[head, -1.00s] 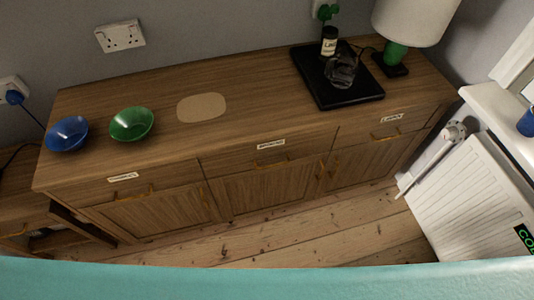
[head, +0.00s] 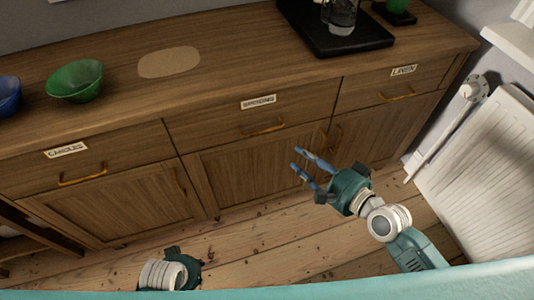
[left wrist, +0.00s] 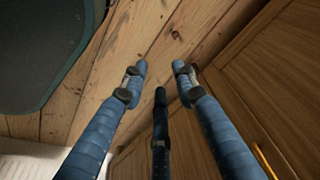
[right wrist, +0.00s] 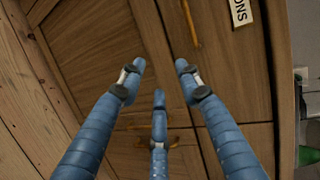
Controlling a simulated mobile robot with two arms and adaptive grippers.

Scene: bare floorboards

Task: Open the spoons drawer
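The spoons drawer (head: 222,131) is the middle one of three in the wooden sideboard, and it looks shut. Its label (head: 258,102) sits above a brass bar handle (head: 262,128). In the right wrist view the handle (right wrist: 190,22) and part of the label (right wrist: 240,10) show beyond the fingertips. My right gripper (head: 298,158) is open and empty, below and right of the handle, apart from it. Its spread blue fingers show in the right wrist view (right wrist: 160,65). My left gripper's fingers are open and empty in the left wrist view (left wrist: 160,66), over floorboards; the head view shows only its wrist.
Candles drawer (head: 110,158) is at left and linen drawer (head: 365,92) at right, both shut. A green bowl (head: 75,82), a blue bowl (head: 8,98) and a black tray (head: 310,35) stand on top. A white radiator (head: 475,165) is at right. Floorboards in front are clear.

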